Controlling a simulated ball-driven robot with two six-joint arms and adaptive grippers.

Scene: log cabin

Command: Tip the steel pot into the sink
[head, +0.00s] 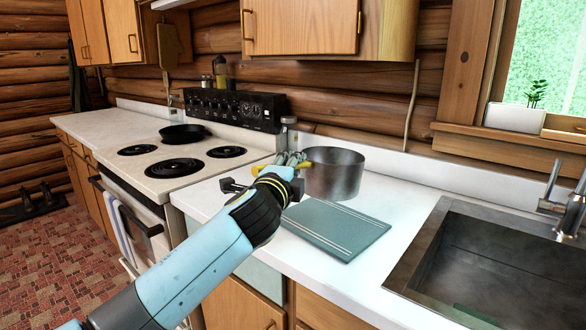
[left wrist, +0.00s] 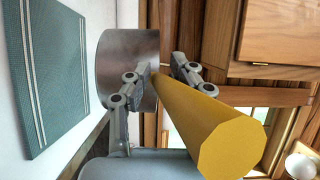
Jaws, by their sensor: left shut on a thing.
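The steel pot (head: 335,174) is upright over the counter, behind the cutting board; I cannot tell whether its base touches the counter. My left gripper (head: 291,161) is shut on the pot's yellow handle (head: 241,169), left of the pot body. The left wrist view shows the handle (left wrist: 212,125) between the fingers (left wrist: 153,88), with the pot wall (left wrist: 122,68) just beyond. The sink (head: 480,262) is a dark steel basin at the right, with a green item low inside it. My right gripper is not in view.
A teal cutting board (head: 337,229) lies flat between the pot and the counter's front edge. The faucet (head: 572,205) rises at the sink's right. A stove with a black pan (head: 184,132) stands at the left. White counter (head: 402,200) between pot and sink is clear.

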